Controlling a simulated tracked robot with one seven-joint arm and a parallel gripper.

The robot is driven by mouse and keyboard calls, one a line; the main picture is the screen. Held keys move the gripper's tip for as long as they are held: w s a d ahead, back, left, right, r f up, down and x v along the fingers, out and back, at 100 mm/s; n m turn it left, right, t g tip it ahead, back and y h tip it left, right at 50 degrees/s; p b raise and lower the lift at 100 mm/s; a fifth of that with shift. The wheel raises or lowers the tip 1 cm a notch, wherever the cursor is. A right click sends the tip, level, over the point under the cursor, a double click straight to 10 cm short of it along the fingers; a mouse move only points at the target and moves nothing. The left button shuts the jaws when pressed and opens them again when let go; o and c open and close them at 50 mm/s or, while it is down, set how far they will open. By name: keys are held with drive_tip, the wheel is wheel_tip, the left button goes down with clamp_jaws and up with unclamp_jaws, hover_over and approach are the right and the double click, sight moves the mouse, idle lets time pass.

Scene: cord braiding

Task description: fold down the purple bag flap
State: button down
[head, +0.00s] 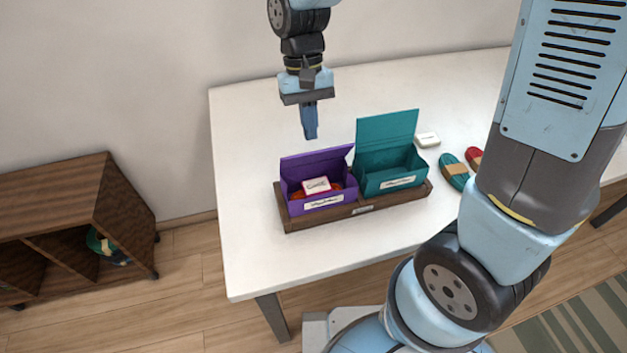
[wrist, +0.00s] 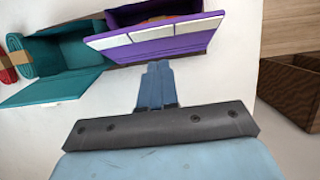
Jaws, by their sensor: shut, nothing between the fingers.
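The purple bag (head: 323,201) is an open box with a white label on its front. Its purple flap (head: 316,163) stands raised at the back edge. Inside lie a white-and-red packet (head: 316,185) and orange-red contents. In the wrist view the flap (wrist: 160,40) shows from behind with pale strips across it. My gripper (head: 310,135) is shut and empty, pointing down behind the flap and apart from it. In the wrist view the closed fingertips (wrist: 158,66) lie just short of the flap's edge; the exact gap is hard to judge.
A teal bag (head: 390,179) with its flap raised stands to the right, in the same wooden tray (head: 362,209). Farther right are a white block (head: 427,139), a teal bundle (head: 454,171) and a red bundle (head: 474,157). The white table (head: 250,140) is clear to the left.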

sight(312, 153)
drive_tip(key=shift+s+d+f, duration=0.15)
drive_tip(key=shift+s+f, duration=0.4)
drive_tip(key=shift+f, duration=0.05)
drive_tip(key=shift+f, duration=0.15)
drive_tip(key=shift+x, duration=0.9)
drive_tip(key=shift+s, duration=0.15)
drive_tip(key=shift+f, duration=1.4)
drive_tip(key=shift+r, duration=0.1)
wheel_tip(312, 153, up, 8)
idle(0.7)
drive_tip(key=shift+d, duration=0.1)
